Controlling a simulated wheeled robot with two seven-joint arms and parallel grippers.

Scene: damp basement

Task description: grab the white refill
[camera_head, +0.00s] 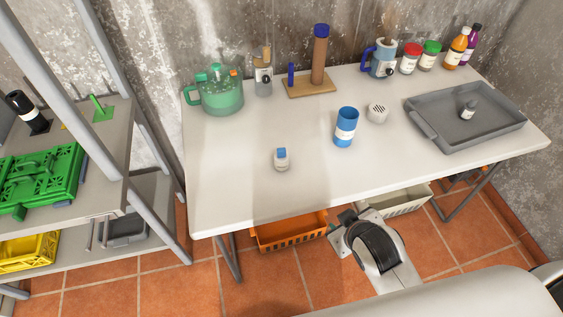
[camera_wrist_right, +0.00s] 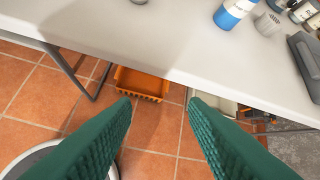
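A small white container with a blue top (camera_head: 281,159) stands on the white table's front left part. A short white round piece with dark slots on top (camera_head: 377,113) stands farther right, beside a blue and white canister (camera_head: 346,127). I cannot tell for sure which of the two is the refill. The round piece also shows in the right wrist view (camera_wrist_right: 268,23), at the upper right. My right gripper (camera_wrist_right: 160,98) has its green fingers wide apart with nothing between them. It is in front of the table's edge, apart from both pieces. My left gripper is out of view.
The white table (camera_head: 240,190) also holds a green pot (camera_head: 217,92), a brown post on a board (camera_head: 319,60), jars and bottles at the back right, and a grey tray (camera_head: 465,117). An orange crate (camera_head: 290,232) is below. A shelf (camera_head: 95,190) stands left.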

